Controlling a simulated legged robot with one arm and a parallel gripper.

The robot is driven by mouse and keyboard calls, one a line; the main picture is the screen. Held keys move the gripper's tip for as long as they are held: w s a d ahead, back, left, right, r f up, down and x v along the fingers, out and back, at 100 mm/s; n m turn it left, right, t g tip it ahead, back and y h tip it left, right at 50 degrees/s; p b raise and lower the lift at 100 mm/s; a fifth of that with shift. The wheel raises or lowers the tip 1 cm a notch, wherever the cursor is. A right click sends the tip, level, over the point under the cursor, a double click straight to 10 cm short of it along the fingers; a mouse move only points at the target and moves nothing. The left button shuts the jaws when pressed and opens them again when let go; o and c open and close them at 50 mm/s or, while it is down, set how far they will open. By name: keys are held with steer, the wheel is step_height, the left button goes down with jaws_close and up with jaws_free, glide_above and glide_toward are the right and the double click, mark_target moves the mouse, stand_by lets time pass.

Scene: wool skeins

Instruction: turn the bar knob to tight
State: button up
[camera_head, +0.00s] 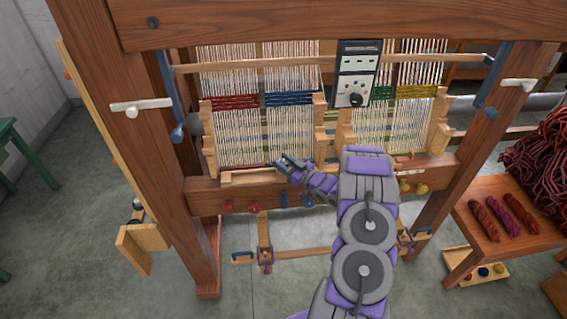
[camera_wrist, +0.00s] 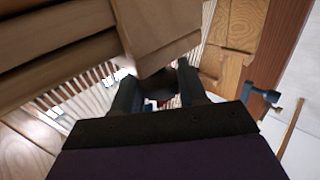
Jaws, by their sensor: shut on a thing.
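My gripper (camera_head: 287,163) reaches from the right to the front of the loom, just above its lower front beam. In the wrist view my gripper (camera_wrist: 158,92) has its two dark fingers closed on a small dark piece (camera_wrist: 162,80), which looks like the bar knob. The fingers cover its sides, and no mark for tight can be read. In the head view this piece is hidden at my fingertips. A separate round black knob (camera_head: 355,99) sits on the panel (camera_head: 354,72) hanging before the warp; my gripper is apart from it.
The wooden loom beam (camera_head: 225,196) runs below my gripper, with red and blue pegs under it. White warp threads (camera_head: 237,135) stand close behind. A wooden block (camera_wrist: 160,35) is very near in the wrist view. A bench (camera_head: 517,235) with skeins stands right.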

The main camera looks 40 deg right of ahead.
steer(key=m+h, duration=0.2)
steer(key=h, duration=0.2)
steer(key=m+h, duration=0.3)
steer(key=h, duration=0.1)
steer(key=shift+r+m+g+h+p, duration=0.15)
steer(key=shift+m+g+h+p, duration=0.15)
steer(key=shift+g+p, duration=0.1)
steer(key=m+g+h, duration=0.1)
steer(key=m+h, duration=0.1)
steer(key=h, duration=0.1)
steer(key=m+g+h, duration=0.2)
steer(key=h, duration=0.1)
steer(key=shift+p, duration=0.4)
steer(key=m+g+h+b, duration=0.1)
steer(key=m+g+h, duration=0.2)
steer(key=m+g, duration=0.1)
steer(key=shift+w+g+h, duration=0.15)
steer(key=shift+g+h, duration=0.15)
steer(key=shift+g, duration=0.1)
steer(key=shift+m+g+h+b, duration=1.1)
steer(key=shift+m+g, duration=0.4)
steer(key=shift+g, duration=0.6)
steer(key=shift+r+m+g, duration=0.15)
steer(key=shift+m+g, duration=0.15)
steer(key=shift+g, duration=0.2)
